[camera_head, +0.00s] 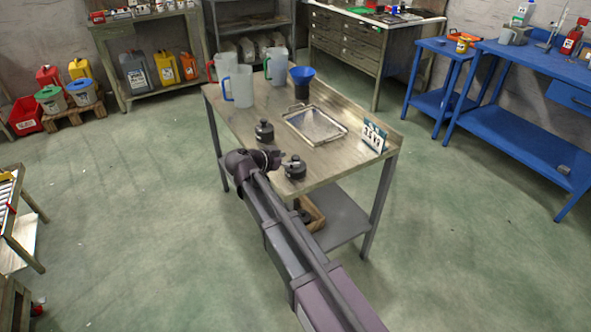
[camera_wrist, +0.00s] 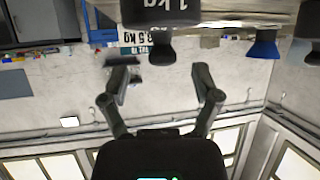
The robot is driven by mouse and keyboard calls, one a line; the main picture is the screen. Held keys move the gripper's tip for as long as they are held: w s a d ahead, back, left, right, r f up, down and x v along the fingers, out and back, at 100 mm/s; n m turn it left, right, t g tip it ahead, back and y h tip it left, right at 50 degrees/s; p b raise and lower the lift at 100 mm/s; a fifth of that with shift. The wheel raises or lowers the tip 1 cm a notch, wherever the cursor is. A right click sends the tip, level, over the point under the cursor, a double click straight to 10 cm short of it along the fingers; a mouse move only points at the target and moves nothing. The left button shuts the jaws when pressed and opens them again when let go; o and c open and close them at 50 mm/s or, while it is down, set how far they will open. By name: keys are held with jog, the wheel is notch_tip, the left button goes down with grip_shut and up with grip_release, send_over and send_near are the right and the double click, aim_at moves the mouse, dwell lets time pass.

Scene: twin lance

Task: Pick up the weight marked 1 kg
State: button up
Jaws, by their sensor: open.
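In the head view two black knobbed weights stand upright on the worktable (camera_head: 226,115): one nearer the front edge (camera_head: 295,169) and one farther back (camera_head: 264,132). Their marks cannot be read there. In the wrist view, which is upside down, the weight marked 1 kg (camera_wrist: 160,14) is large at the top edge, partly cut off, beyond my fingertips. It appears to be the front weight. My gripper (camera_head: 277,158) is beside that weight, to its left in the head view. Its fingers (camera_wrist: 165,76) are spread in the wrist view, with nothing between them.
A metal tray (camera_head: 333,139) lies behind the weights, with a number sign (camera_head: 373,137) at the table's right edge. A blue funnel (camera_head: 301,76) and several clear jugs (camera_head: 241,91) stand at the back. A wooden box (camera_head: 314,211) is on the lower shelf.

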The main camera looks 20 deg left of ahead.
aim_at(293, 158)
jog(key=shift+b+x, duration=0.6)
jog(key=shift+x, duration=1.25)
jog(key=shift+a, duration=0.1)
jog(key=shift+r, duration=0.1)
grip_shut()
